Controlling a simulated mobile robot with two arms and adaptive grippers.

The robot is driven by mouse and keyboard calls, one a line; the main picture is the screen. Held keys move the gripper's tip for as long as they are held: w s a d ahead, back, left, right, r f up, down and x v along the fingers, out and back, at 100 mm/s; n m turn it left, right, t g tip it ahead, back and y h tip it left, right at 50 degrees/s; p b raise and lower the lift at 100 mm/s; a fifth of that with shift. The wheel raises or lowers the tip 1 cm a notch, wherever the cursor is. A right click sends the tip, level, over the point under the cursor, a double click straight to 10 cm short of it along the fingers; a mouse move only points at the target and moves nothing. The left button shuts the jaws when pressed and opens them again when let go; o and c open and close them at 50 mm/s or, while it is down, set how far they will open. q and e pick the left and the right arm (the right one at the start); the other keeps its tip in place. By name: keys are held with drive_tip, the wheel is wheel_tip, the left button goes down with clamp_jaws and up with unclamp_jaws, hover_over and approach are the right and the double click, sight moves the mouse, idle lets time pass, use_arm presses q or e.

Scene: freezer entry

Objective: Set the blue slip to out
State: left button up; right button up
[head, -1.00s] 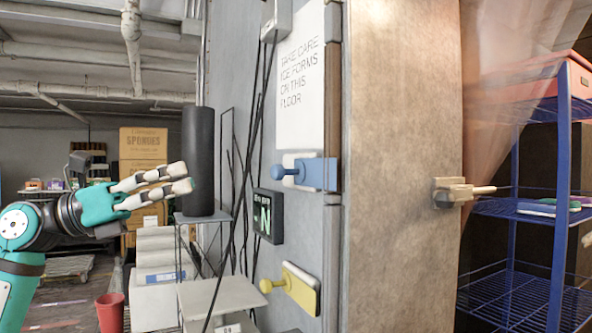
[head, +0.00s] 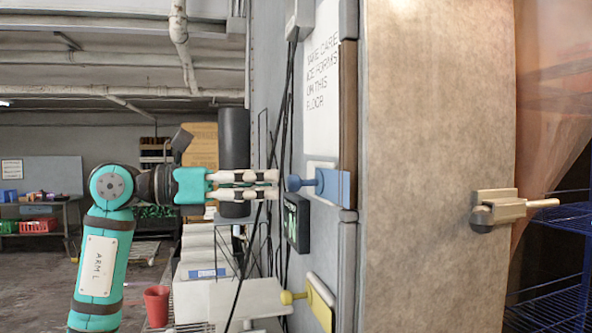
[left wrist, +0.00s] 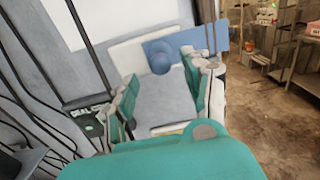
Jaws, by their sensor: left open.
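The blue slip (head: 325,185) is a flat blue plate with a round knob, set on a pale backing plate on the grey wall. Its knob points left in the head view. In the left wrist view the slip (left wrist: 192,42) and its knob lie just beyond the gap between my fingers. My left gripper (head: 277,184) is open, its fingertips just left of the knob at about the same height. In the left wrist view the gripper (left wrist: 180,85) shows its two fingers spread apart with nothing between them. My right gripper is not in view.
A yellow slip (head: 312,298) is lower on the same wall. Black cables (head: 282,120) hang left of the slips. A door latch (head: 505,207) juts out at the right. A dark cylinder (head: 234,138) stands behind my gripper.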

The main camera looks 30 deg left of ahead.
sight(288, 182)
use_arm(q)
drive_tip(key=p+x, duration=0.1)
drive_tip(key=x, duration=0.4)
drive_tip(key=shift+p, duration=0.3)
drive_tip(key=shift+w+d, duration=0.35)
drive_tip(key=shift+c, duration=0.3)
drive_tip(key=c, duration=0.9)
clamp_jaws()
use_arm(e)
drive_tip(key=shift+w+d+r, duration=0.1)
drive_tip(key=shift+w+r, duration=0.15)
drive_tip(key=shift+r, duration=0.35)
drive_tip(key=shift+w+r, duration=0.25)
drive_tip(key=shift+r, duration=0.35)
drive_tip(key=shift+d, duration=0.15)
